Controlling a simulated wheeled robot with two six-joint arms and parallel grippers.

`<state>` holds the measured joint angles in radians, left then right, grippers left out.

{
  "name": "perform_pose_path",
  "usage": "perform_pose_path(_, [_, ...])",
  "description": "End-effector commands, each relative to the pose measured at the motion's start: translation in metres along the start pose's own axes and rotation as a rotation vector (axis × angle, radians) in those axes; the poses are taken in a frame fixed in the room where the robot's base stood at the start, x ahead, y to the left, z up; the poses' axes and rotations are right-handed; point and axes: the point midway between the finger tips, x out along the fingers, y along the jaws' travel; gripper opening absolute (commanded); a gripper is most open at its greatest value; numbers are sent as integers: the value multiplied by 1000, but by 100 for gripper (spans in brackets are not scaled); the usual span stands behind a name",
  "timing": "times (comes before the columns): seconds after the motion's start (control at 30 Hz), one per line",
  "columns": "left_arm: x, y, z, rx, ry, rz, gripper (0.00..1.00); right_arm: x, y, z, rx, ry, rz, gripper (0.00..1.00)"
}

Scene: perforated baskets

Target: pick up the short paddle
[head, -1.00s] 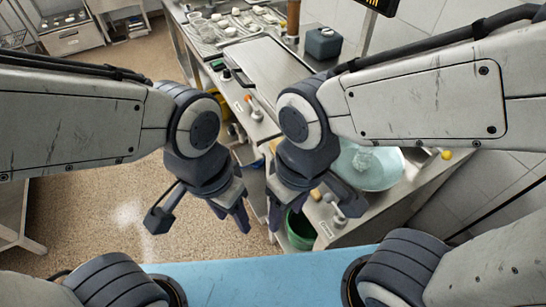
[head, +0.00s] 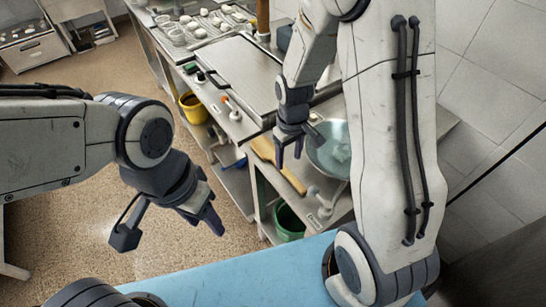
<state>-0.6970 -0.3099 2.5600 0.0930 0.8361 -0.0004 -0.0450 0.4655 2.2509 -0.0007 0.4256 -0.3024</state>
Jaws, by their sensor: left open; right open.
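A tan wooden paddle (head: 288,177) lies on the metal counter, left of the round bowl, with its handle end pointing toward me. Its far part is partly behind my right gripper. My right gripper (head: 289,152) is open, pointing down over the paddle's far part. I cannot tell how high above it the fingers are. My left gripper (head: 213,222) is open and empty, over the floor left of the counter, away from the paddle.
A glassy bowl (head: 330,158) stands right of the paddle. A metal tap-like fitting (head: 325,200) is near the counter's front edge. A green bucket (head: 289,222) and a yellow bucket (head: 194,107) are below counter level. A flat metal griddle (head: 240,72) lies behind.

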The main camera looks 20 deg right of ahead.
Motion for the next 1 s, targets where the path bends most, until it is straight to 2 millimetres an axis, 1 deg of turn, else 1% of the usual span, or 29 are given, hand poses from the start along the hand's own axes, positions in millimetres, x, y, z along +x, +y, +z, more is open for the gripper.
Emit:
perform_pose_path(0.03, [0,0,0,0,0,0,50,6,-1,1,0,-4,-1,62])
perform_pose_path(0.23, [-4,0,0,0,0,0,50,19,-1,1,0,-3,-1,62])
perform_pose_path(0.4, [-11,1,-1,0,0,0,50,42,-1,4,0,-5,-2,62])
perform_pose_path(0.53, [-11,1,-1,0,0,0,50,58,-1,3,0,-3,-1,62])
perform_pose_path(0.63, [-11,1,-1,0,0,0,50,62,0,3,0,-1,-1,62])
perform_pose_path(0.83, [-11,1,-1,0,0,0,50,63,0,2,0,0,0,62])
perform_pose_path(0.87, [-11,1,-1,0,0,0,50,63,0,2,0,0,0,59])
perform_pose_path(0.9, [-11,1,-1,0,0,0,50,63,0,2,0,0,0,43])
perform_pose_path(0.97, [-11,1,-1,0,0,0,50,62,0,2,0,1,0,20])
perform_pose_path(1.0, [-11,1,-1,0,0,0,50,62,0,2,0,0,0,5])
